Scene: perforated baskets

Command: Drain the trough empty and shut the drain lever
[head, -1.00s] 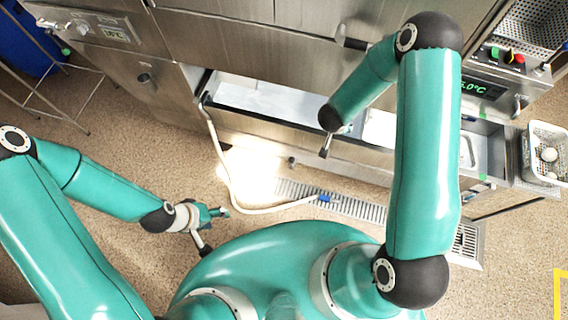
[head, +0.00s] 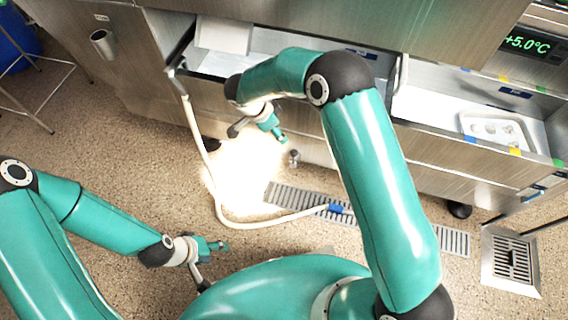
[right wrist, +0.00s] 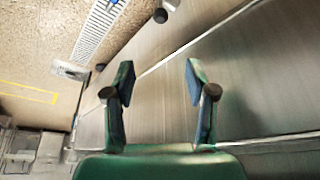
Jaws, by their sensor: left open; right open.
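The steel trough (head: 215,65) is the long open bay in the cabinet front, partly hidden by my right arm. Its floor is only partly visible, and I cannot tell how much liquid it holds. A pale hose (head: 205,150) hangs from its left end to the floor, with a blue piece (head: 336,208) over the floor grate. A small metal fitting (head: 293,157) is on the lower front; I cannot tell if it is the drain lever. My right gripper (head: 257,133) is open and empty before the front panel; its fingers show in the right wrist view (right wrist: 160,78). My left gripper (head: 212,264) is open and empty, low above the floor.
A long floor grate (head: 290,198) runs below the cabinet, and a square drain (head: 512,260) lies at the right. A white tray (head: 497,128) stands in the right compartment. A temperature display (head: 527,44) reads +5.0°C. The floor at left is mostly clear.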

